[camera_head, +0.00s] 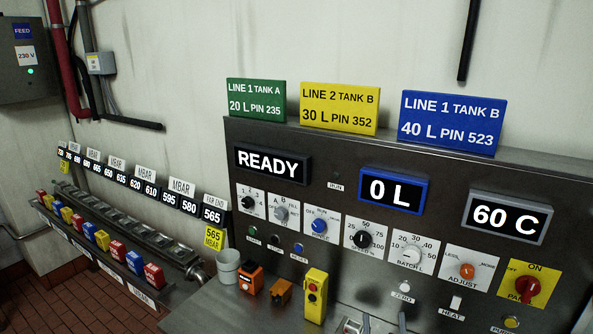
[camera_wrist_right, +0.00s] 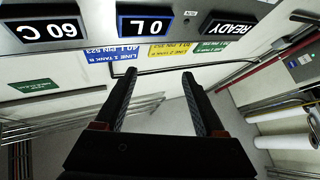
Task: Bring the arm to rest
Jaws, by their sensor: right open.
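My right gripper (camera_wrist_right: 159,82) shows in the right wrist view with its two dark fingers apart. Nothing is between them. The control panel shows upside down beyond the fingertips, with the READY display (camera_wrist_right: 229,27), the 0 L display (camera_wrist_right: 146,26) and the 60 C display (camera_wrist_right: 48,30) along the top. No gripper can be made out clearly in the head view. My left gripper is in neither view.
The steel panel (camera_head: 330,180) with knobs and switches fills the right of the head view. A yellow control box (camera_head: 315,295) and an orange one (camera_head: 249,278) stand on its ledge. A rail of coloured blocks (camera_head: 118,250) runs left. Tiled floor (camera_head: 60,290) shows lower left.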

